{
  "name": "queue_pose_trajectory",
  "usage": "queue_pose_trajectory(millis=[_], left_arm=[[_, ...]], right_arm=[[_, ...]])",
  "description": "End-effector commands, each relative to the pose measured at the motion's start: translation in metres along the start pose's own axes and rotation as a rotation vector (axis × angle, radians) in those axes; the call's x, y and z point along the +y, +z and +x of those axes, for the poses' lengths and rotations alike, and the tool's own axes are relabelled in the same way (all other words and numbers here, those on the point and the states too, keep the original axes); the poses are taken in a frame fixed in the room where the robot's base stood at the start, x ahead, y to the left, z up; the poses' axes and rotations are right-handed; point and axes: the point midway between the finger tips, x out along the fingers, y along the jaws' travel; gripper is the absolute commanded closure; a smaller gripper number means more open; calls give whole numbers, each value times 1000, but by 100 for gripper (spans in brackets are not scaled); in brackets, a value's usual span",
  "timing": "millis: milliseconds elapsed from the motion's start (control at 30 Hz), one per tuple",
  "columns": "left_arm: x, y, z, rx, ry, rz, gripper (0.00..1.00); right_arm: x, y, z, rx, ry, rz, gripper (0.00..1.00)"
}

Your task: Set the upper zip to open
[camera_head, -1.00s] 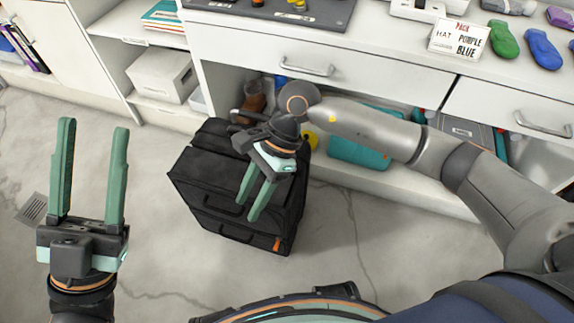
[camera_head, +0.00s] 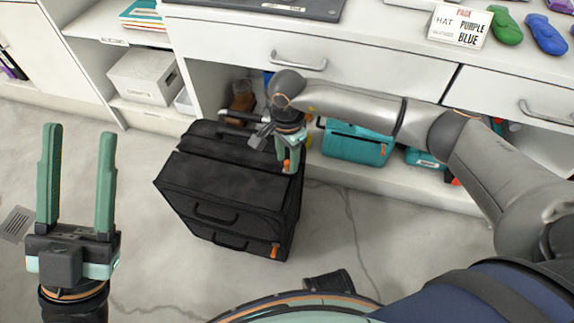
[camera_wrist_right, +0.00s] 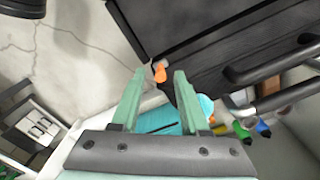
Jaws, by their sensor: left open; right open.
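A black suitcase (camera_head: 225,195) stands on the floor below the counter. An orange zip pull (camera_head: 287,165) shows at its upper right edge, partly hidden by my right gripper (camera_head: 288,158). In the right wrist view an orange pull (camera_wrist_right: 159,73) appears between the open fingertips of this gripper (camera_wrist_right: 159,75); I cannot tell whether they touch it. A lower orange pull (camera_head: 275,250) hangs near the bottom of the suitcase front. My left gripper (camera_head: 78,135) is open and empty, well left of the suitcase.
A teal bag (camera_head: 355,143) and a brown boot (camera_head: 243,98) sit in the space below. A white box (camera_head: 143,77) is on the shelf at left. The floor (camera_head: 130,185) between my left gripper and the suitcase is clear.

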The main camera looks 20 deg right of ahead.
Motion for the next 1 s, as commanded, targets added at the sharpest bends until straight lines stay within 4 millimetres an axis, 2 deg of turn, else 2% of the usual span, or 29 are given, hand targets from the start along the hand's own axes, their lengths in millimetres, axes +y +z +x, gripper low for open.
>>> queue_pose_trajectory(millis=[33,200,533,900,1000], left_arm=[[2,4,-3,-1,1,2,50],[4,6,-6,-4,5,8,50],[4,6,-6,-5,6,8,50],[4,6,-6,-5,3,6,50],[4,6,-5,-5,1,6,50]], right_arm=[[0,1,9,-2,0,0,55],[0,0,21,-1,0,-1,55],[0,0,22,-1,-1,0,56],[0,0,22,-1,-1,0,98],[0,0,22,-1,-1,0,100]])
